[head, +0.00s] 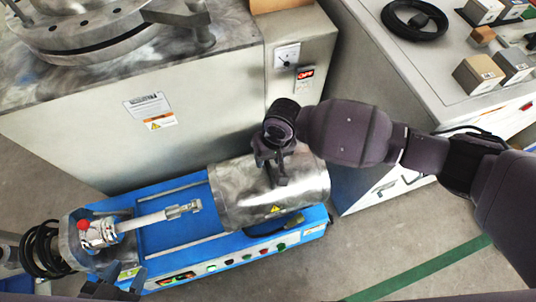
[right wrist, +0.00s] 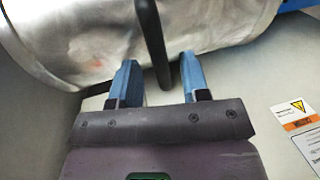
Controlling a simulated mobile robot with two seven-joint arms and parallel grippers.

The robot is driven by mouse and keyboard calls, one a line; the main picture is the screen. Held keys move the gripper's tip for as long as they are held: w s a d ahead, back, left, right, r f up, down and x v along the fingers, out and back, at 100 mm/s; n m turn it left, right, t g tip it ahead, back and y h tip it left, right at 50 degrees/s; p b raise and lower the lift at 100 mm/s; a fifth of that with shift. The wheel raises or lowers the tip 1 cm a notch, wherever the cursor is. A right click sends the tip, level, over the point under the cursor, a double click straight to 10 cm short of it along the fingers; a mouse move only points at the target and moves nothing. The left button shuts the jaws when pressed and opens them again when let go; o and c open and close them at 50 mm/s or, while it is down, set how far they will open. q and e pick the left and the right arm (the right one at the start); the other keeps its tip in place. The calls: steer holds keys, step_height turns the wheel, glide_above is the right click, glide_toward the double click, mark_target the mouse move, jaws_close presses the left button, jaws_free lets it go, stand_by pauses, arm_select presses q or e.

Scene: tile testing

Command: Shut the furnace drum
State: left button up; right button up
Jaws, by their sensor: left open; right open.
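The furnace drum (head: 235,195) is a shiny metal cylinder lying on the right part of a blue machine base (head: 160,238). I cannot tell from here how far its shell stands open. My right gripper (head: 272,158) is over the drum's back upper side. In the right wrist view, the drum (right wrist: 70,40) fills the top. A dark handle bar (right wrist: 152,45) reaches down between the two open blue fingers of the right gripper (right wrist: 158,82); I see no clear contact. My left gripper (head: 118,288) is partly visible at the bottom left edge, open and away from the drum.
A metal rod (head: 155,217) points toward the drum from the left end of the base, near a coiled black hose (head: 40,250). A large grey cabinet (head: 80,140) stands close behind. A workbench (head: 400,75) stands at the right. Floor in front is clear.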

steer(key=shift+f, duration=0.25)
arm_select(q)
steer(key=shift+f, duration=0.1)
arm_select(e)
jaws_close()
arm_select(q)
steer(key=shift+a, duration=0.1)
arm_select(e)
steer(key=shift+a, duration=0.1)
